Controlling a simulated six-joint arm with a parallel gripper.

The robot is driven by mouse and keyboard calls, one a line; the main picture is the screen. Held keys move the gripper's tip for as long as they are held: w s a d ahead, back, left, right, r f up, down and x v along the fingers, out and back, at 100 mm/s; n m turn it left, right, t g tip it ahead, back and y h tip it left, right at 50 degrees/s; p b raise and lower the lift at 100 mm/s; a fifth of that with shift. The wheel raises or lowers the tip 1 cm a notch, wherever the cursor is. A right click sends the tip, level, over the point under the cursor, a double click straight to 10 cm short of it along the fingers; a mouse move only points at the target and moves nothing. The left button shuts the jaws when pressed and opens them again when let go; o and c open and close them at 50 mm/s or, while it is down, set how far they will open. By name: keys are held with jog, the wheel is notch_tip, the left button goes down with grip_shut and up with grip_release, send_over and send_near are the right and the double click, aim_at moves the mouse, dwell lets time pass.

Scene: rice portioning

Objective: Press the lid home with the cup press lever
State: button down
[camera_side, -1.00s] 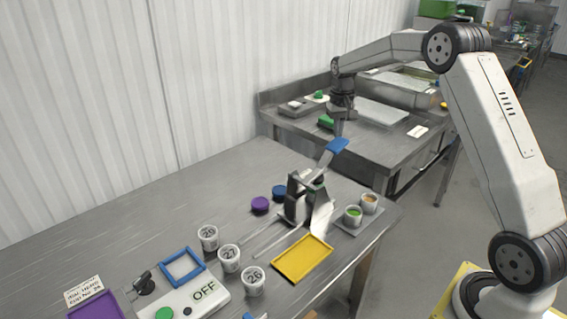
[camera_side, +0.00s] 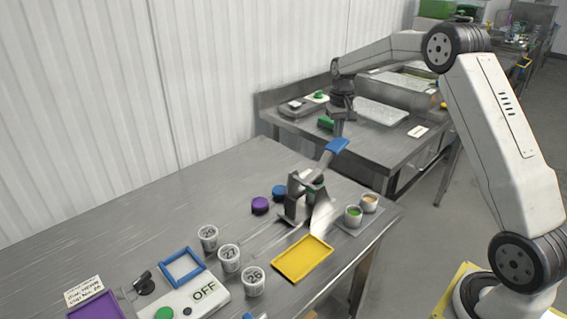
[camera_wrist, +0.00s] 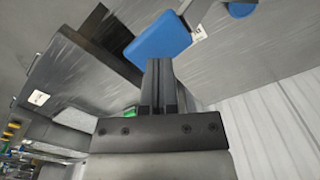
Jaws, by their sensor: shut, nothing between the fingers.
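The cup press (camera_side: 293,203) stands on the steel table, its lever raised up and to the right. The lever ends in a blue handle (camera_side: 337,146), which also shows large in the wrist view (camera_wrist: 158,38). My gripper (camera_side: 339,132) is shut and empty, pointing down just above the blue handle. In the wrist view its fingertips (camera_wrist: 160,65) end right by the handle's edge; I cannot tell whether they touch it. A green spot (camera_side: 314,187) shows inside the press, partly hidden by the frame; I cannot tell whether it is a lid.
Purple (camera_side: 261,205) and blue (camera_side: 279,193) round pieces lie left of the press. Two filled cups (camera_side: 353,216) stand to its right. A yellow tray (camera_side: 302,259), numbered white cups (camera_side: 229,258) and a scale marked OFF (camera_side: 185,302) are in front.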

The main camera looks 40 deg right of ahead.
aim_at(338, 142)
jog(key=shift+d+f, duration=0.2)
jog(key=shift+f, duration=2.95)
dwell(1.4)
jog(key=shift+r, duration=0.1)
jog(key=shift+a+r, duration=0.2)
jog(key=shift+r, duration=2.95)
jog(key=shift+a, duration=0.15)
jog(key=s+a+f+n+t, duration=0.1)
jog(key=s+a+n, duration=0.1)
jog(key=s+a, duration=0.35)
jog(key=s+a+f+n, duration=0.1)
jog(key=s+a, duration=0.2)
jog(key=a, duration=0.6)
jog(key=s+a+f+n, duration=0.1)
jog(key=s+a, duration=0.3)
jog(key=s, duration=0.3)
jog(key=s+a+f+n+t, duration=0.1)
jog(key=s+a+f+n, duration=0.1)
jog(key=s, duration=0.5)
jog(key=shift+a+f+t, duration=0.25)
jog(key=shift+a+t, duration=0.05)
jog(key=shift+a, duration=0.6)
